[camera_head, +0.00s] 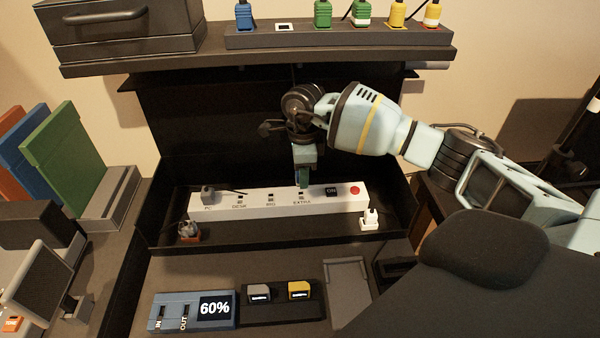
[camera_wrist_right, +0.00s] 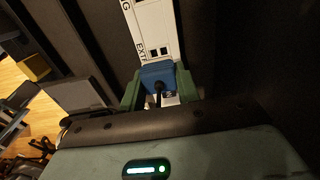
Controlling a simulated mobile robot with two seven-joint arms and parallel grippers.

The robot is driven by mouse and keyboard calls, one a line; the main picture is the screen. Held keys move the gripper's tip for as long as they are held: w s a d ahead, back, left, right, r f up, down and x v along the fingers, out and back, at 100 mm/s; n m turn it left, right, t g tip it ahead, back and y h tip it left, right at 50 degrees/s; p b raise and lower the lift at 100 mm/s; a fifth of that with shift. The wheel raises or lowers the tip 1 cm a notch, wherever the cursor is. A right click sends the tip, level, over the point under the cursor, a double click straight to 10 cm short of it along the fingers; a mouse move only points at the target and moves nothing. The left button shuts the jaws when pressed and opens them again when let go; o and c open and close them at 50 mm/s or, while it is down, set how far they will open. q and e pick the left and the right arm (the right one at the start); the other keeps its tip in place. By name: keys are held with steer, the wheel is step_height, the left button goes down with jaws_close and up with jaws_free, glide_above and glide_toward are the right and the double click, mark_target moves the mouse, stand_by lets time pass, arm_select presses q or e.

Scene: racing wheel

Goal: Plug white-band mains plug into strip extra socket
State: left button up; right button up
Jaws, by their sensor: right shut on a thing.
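The white power strip (camera_head: 255,203) lies in the dark tray, with labelled sockets and a red button at its right end. My right gripper (camera_head: 303,172) is over the strip at the socket labelled EXTRA, pointing down. In the right wrist view the gripper (camera_wrist_right: 160,88) is shut on a blue plug (camera_wrist_right: 158,72) with a black cord. The strip (camera_wrist_right: 153,30) runs away beyond the plug. I cannot tell whether its pins are in the socket, and no white band shows clearly on it. My left gripper is not in view.
A dark plug (camera_head: 208,194) sits at the strip's PC end. A white plug (camera_head: 370,219) and an orange-based plug (camera_head: 189,231) are in the tray. A shelf (camera_head: 270,57) with a second strip of coloured plugs hangs above. A blue 60% display unit (camera_head: 193,311) stands in front.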

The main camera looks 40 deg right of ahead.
mark_target(303, 195)
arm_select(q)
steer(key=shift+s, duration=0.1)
arm_select(e)
steer(key=shift+f+b, duration=0.45)
steer(key=shift+f, duration=0.25)
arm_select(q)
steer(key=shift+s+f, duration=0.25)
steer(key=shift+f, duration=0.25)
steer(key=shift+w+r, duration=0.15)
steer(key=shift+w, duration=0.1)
arm_select(e)
steer(key=shift+f, duration=0.2)
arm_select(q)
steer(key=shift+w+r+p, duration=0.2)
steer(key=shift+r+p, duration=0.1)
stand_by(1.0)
